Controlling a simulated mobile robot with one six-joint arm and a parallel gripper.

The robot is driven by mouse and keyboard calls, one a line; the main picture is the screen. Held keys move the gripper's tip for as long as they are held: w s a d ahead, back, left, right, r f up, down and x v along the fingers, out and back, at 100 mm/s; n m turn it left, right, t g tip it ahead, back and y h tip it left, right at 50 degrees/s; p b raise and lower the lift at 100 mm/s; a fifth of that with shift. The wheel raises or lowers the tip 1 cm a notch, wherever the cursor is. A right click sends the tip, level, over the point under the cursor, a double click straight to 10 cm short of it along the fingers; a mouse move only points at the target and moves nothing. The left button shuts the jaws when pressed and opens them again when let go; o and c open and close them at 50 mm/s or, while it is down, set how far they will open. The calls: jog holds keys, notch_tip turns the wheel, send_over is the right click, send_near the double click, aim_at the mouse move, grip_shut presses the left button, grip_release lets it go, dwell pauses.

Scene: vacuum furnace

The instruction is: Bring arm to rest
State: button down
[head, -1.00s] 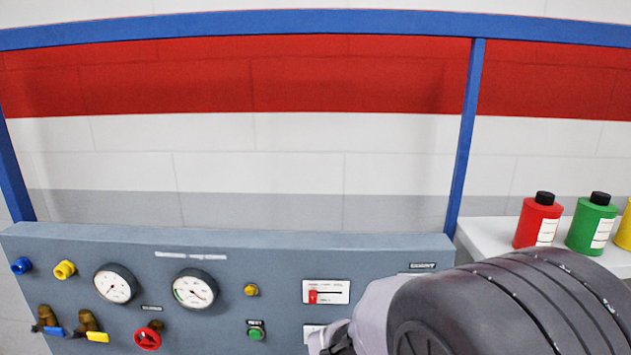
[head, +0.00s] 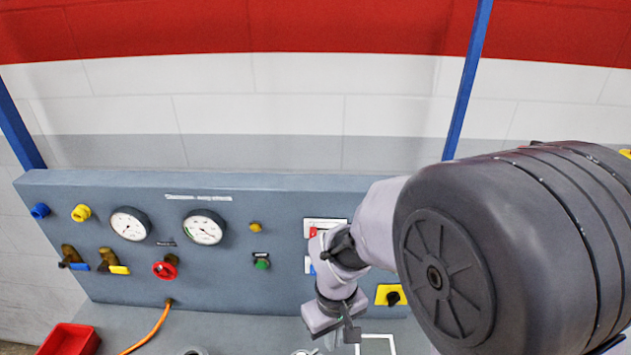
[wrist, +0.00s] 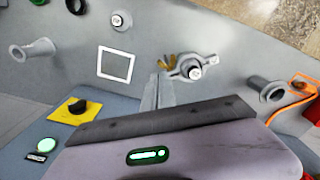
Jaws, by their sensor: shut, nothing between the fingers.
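My arm comes in from the right in the head view, its large dark joint hiding the right side of the panel. My gripper (head: 331,344) is low in front of the grey panel, above the bench. In the wrist view its two grey fingers (wrist: 158,92) lie together, shut with nothing between them. Beyond them is a grey fitting with a brass-coloured wing part (wrist: 195,70). It looks apart from the fingers, though the exact gap is hard to judge.
The grey panel (head: 110,195) bears gauges, valves, a red handwheel (head: 165,268) and a yellow-plated black switch (head: 391,296). A red bin (head: 68,340) and an orange hose (head: 147,332) are at lower left. A white square outline (wrist: 115,65) marks the bench, with several fittings around it.

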jog(key=shift+r, duration=0.45)
